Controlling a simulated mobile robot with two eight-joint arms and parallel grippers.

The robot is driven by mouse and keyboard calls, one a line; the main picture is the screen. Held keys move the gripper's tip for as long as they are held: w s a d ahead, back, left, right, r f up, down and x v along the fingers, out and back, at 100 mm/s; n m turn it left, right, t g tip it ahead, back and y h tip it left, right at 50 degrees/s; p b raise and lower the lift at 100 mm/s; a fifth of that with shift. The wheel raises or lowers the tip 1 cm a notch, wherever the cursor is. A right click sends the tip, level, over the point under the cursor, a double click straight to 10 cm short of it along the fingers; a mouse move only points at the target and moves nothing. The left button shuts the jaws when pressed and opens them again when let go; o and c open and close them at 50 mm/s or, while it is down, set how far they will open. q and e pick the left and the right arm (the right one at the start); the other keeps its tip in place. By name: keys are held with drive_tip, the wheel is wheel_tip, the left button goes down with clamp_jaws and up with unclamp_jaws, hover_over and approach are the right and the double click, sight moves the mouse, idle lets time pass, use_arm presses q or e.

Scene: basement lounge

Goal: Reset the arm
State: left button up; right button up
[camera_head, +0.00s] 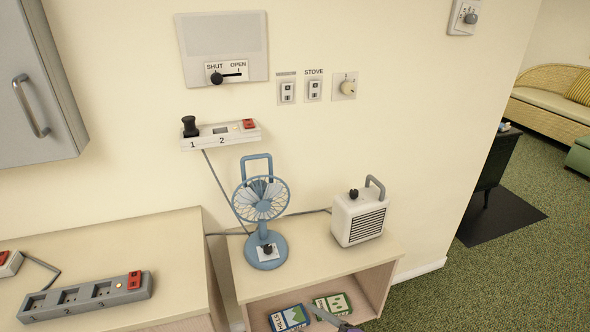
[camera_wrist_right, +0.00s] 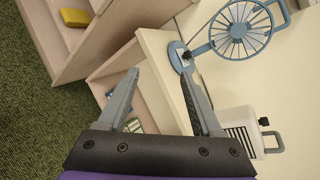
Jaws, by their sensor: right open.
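My right gripper (camera_wrist_right: 160,76) is open in its wrist view, with its two grey fingers spread wide and nothing between them. The edge of the light wooden shelf unit (camera_wrist_right: 152,62) shows behind and between the fingers. In the head view only a small grey part of my right gripper (camera_head: 337,319) shows at the bottom edge, in front of the unit's open shelf. My left arm and gripper are in neither view.
A blue fan (camera_head: 265,215) and a white heater (camera_head: 358,218) stand on the shelf unit (camera_head: 310,257). Booklets (camera_head: 289,318) lie inside it. A grey power strip (camera_head: 88,297) lies on the left cabinet (camera_head: 165,235). A wall strip (camera_head: 221,136) holds a black plug. Carpet (camera_head: 500,270) is clear at right.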

use_arm(q)
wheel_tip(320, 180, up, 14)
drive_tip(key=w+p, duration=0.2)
drive_tip(key=p, duration=0.9)
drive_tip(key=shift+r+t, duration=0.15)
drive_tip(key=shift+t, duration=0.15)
use_arm(e)
drive_tip(key=s+d+r+n+g+h, duration=0.2)
drive_tip(key=s+d+r+n+h, duration=0.2)
drive_tip(key=s+d+n, duration=0.3)
drive_tip(key=s+d+r+n+g+h, duration=0.2)
drive_tip(key=s+d+r+n+h, duration=0.3)
drive_tip(key=n, duration=0.5)
drive_tip(key=shift+s+d+r+n+g+h, duration=0.3)
drive_tip(key=shift+s+d+n+g, duration=0.1)
drive_tip(key=shift+s+d, duration=0.6)
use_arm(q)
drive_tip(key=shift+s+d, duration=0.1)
